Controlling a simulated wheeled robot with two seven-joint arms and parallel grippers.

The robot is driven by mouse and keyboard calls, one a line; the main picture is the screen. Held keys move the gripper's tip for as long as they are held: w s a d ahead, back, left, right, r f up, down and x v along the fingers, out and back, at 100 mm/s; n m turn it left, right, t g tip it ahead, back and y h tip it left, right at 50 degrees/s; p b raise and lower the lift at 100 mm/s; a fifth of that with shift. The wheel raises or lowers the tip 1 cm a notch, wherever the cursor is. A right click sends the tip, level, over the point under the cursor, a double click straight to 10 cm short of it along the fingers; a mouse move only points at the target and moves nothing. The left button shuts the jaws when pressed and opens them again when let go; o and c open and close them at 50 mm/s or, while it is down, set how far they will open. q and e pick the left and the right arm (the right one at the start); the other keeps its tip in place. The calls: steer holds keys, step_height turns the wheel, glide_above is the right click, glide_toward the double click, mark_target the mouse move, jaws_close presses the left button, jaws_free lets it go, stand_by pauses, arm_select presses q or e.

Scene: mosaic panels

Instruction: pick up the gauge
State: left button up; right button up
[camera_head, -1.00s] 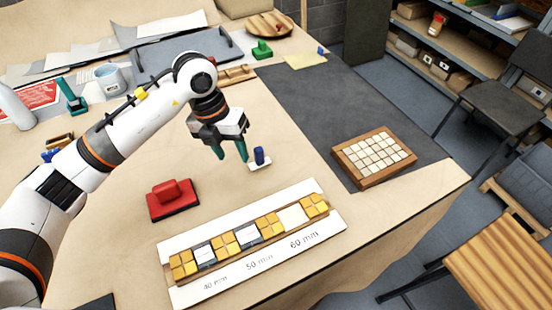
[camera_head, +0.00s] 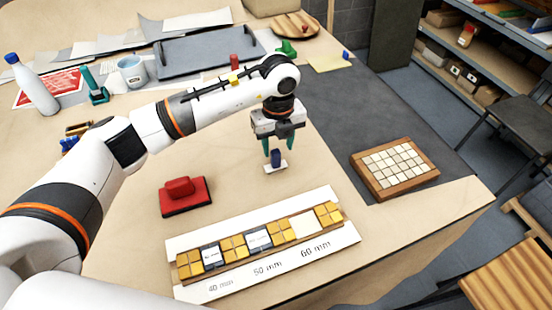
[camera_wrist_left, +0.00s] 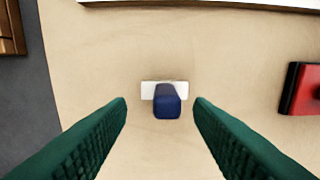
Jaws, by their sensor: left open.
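The gauge appears to be the small piece with a blue upright grip (camera_head: 276,157) on a white flat base (camera_head: 275,169), standing on the table. It also shows in the left wrist view, where the blue grip (camera_wrist_left: 167,101) lies centred between the fingertips and the white base (camera_wrist_left: 150,90) sticks out beyond it. My left gripper (camera_head: 279,148) is open, its green fingers pointing down around the grip in the head view. In the left wrist view the fingers (camera_wrist_left: 160,103) stand apart from it with a gap on each side. My right gripper is not in view.
A red block with a handle (camera_head: 186,196) sits left of the gauge. A panel strip (camera_head: 222,287) marked 40, 50 and 60 mm, with yellow tiles, lies in front. A wooden tray of pale tiles (camera_head: 361,183) is to the right. Bare table surrounds the gauge.

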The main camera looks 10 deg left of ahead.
mark_target(276, 151)
arm_select(q)
steer(key=f, duration=0.1)
steer(key=f+p, duration=0.1)
steer(key=f, duration=0.2)
steer(key=shift+s+a+f+p, duration=0.2)
steer(key=shift+a+f+p, duration=0.1)
steer(key=shift+p, duration=0.1)
steer(key=shift+f, duration=0.25)
steer(key=shift+w, duration=0.1)
jaws_close()
